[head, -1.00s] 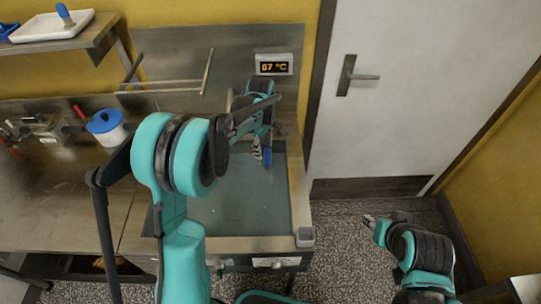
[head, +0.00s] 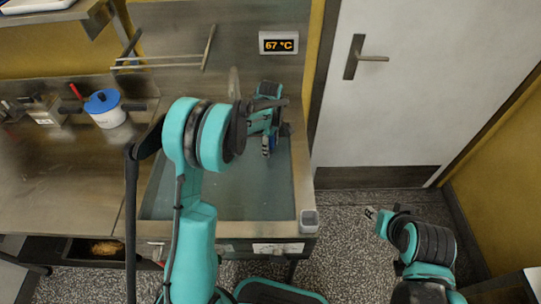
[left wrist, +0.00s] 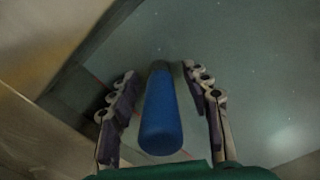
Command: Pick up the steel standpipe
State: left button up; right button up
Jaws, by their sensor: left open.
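A blue cylindrical end (left wrist: 160,110), which I take to be the grip of the steel standpipe, stands between the fingers of my left gripper (left wrist: 159,72) in the left wrist view. The jaws are open, with a gap visible at least on the left side. No bare steel of it is clear. In the head view my left gripper (head: 267,145) is low at the back right of the water-filled tank (head: 220,208), with a bit of blue (head: 273,143) beside its fingers. My right gripper (head: 370,213) hangs over the floor right of the tank; its jaw gap is too small to judge.
The tank's right rim (head: 301,170) is close to my left gripper. A display (head: 278,43) reading 67 °C is on the wall behind. A rod rack (head: 165,62) sticks out above the tank.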

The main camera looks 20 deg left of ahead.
pick_arm(q)
grip_shut()
dwell(0.3)
